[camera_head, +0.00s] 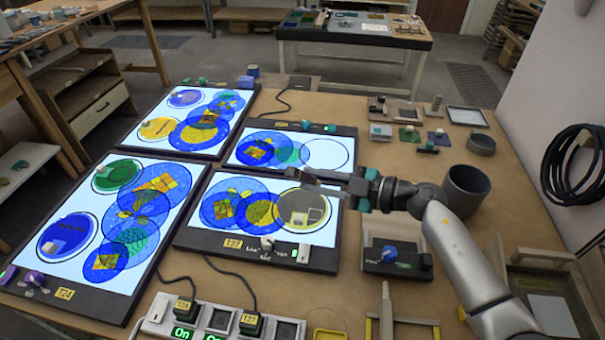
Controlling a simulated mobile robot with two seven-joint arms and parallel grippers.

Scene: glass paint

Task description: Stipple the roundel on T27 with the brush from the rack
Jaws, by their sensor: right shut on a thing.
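Panel T27 (216,243) is the lit, dark-framed light panel at the middle front, with its yellow label on the front edge. The roundel (318,222) at its right end is a grey-yellow disc with a pale square mark inside. Overlapping blue discs (222,207) with yellow patches lie to its left. My right gripper (302,183) reaches in from the right over the far part of the roundel. It is shut on what seems to be the brush; the held thing blends with the grey fingers, so its bristles and any contact with the glass are unclear. My left gripper is out of view.
Lit panel T24 (64,293) lies at the left, with two more lit panels behind. A switch box (220,319) and a rack with a pale upright stick (386,312) stand at the front. A dark cup (466,188) stands beside my right arm.

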